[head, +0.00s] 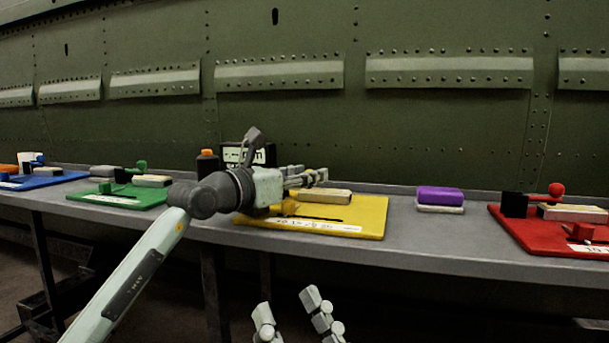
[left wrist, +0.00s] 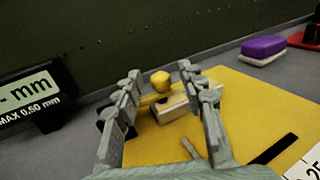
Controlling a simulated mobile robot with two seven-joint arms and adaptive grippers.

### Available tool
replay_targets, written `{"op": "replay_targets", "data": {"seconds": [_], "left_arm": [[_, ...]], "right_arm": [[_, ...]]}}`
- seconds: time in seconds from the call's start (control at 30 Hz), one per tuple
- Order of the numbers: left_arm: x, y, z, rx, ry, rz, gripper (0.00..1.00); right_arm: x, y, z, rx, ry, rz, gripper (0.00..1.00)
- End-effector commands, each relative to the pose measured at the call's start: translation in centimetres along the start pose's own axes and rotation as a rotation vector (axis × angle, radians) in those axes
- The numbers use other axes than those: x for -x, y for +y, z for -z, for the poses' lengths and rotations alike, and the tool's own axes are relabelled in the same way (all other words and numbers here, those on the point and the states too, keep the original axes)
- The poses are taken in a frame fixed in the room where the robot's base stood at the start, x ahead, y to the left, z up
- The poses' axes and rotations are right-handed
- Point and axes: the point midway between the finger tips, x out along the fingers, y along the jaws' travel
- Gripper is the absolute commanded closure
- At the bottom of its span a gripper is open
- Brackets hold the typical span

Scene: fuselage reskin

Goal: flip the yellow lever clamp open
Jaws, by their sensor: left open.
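The yellow lever clamp's ball knob (left wrist: 160,80) and short arm show between my left fingers in the left wrist view, beside a pale block (left wrist: 178,105) on the yellow board (left wrist: 245,97). A dark part of the clamp is partly hidden behind a finger. In the head view a bit of the yellow clamp (head: 288,207) shows under my left gripper (head: 318,177). The left gripper is open above the board's left part, its fingers either side of the knob; no contact is clear. My right gripper (head: 291,305) is open and empty, low in front of the table.
The grey table (head: 420,240) also bears a green board (head: 95,197), a blue board (head: 60,181), a red board (head: 510,237) and a purple block (head: 440,195). A black-framed sign (left wrist: 35,100) stands close left of the left gripper. The riveted green fuselage wall (head: 400,130) rises behind.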

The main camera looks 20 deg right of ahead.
Motion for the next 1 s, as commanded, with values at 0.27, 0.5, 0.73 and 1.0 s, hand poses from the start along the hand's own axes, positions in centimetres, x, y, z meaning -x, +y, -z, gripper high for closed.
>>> {"op": "replay_targets", "data": {"seconds": [0.27,0.5,0.73,1.0], "left_arm": [[0.04,0.01,0.02,0.001,0.000,0.000,0.83],[0.05,0.03,0.03,0.001,0.000,0.000,1.00],[0.05,0.03,0.04,0.002,0.000,0.000,1.00],[0.10,0.16,-0.34,0.053,-0.020,0.000,1.00]], "right_arm": [[-0.01,0.02,0.03,0.000,0.001,0.000,0.60],[-0.01,0.02,0.03,0.000,0.001,0.000,0.60],[-0.02,0.01,0.04,0.000,0.001,0.000,0.60],[-0.27,-0.04,-0.30,-0.001,-0.028,0.000,0.60]]}}
